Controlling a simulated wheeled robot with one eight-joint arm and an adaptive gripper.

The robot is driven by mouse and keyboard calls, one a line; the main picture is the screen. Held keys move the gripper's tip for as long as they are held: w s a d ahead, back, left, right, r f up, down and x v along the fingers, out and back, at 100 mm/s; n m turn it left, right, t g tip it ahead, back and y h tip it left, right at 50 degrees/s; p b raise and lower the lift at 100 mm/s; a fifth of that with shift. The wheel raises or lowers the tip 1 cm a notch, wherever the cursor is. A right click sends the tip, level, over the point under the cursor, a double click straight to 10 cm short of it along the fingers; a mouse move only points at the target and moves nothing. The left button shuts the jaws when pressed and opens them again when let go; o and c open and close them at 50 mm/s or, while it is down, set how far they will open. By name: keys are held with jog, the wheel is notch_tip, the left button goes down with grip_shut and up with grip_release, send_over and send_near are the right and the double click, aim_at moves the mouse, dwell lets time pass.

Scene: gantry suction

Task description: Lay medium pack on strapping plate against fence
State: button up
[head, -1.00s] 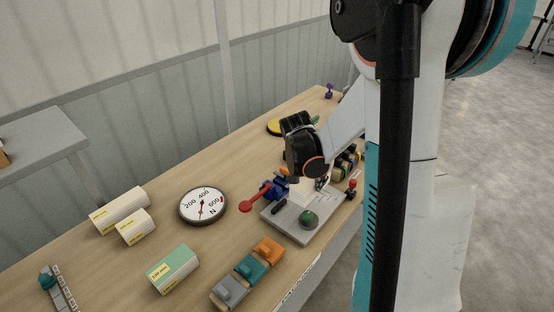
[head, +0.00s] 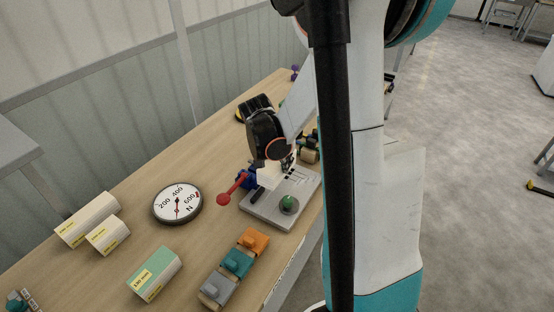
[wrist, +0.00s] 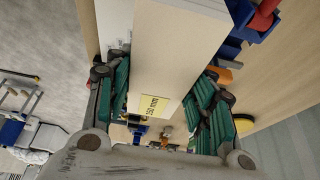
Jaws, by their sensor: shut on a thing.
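My gripper (head: 278,160) is over the far part of the grey strapping plate (head: 262,210). It is shut on a pale pack (wrist: 178,55) with a yellow label that seems to read 150 mm. In the wrist view the pack sits between the green finger pads. In the head view it shows as a whitish shape under the gripper, partly hidden. I cannot tell whether it touches the plate or a fence. A blue device (head: 246,180) with a red-knobbed lever (head: 224,198) stands at the plate's left edge. A green knob (head: 288,203) is on the plate's near part.
A round dial (head: 178,203) lies left of the plate. Two cream packs (head: 88,217) and a green-topped pack (head: 155,272) lie on the bench nearby. Grey, teal and orange blocks (head: 236,262) stand in a row near the front edge. Several small items sit behind the plate.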

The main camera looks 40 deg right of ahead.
jog(key=shift+f+b, duration=1.75)
jog(key=shift+f, duration=0.55)
jog(key=shift+f+b, duration=1.5)
jog(key=shift+b, duration=0.05)
dwell(0.3)
jog(key=o, duration=1.5)
jog(key=shift+o, duration=0.2)
jog(key=v, duration=1.2)
jog(key=shift+s, duration=0.1)
jog(key=shift+r, duration=0.1)
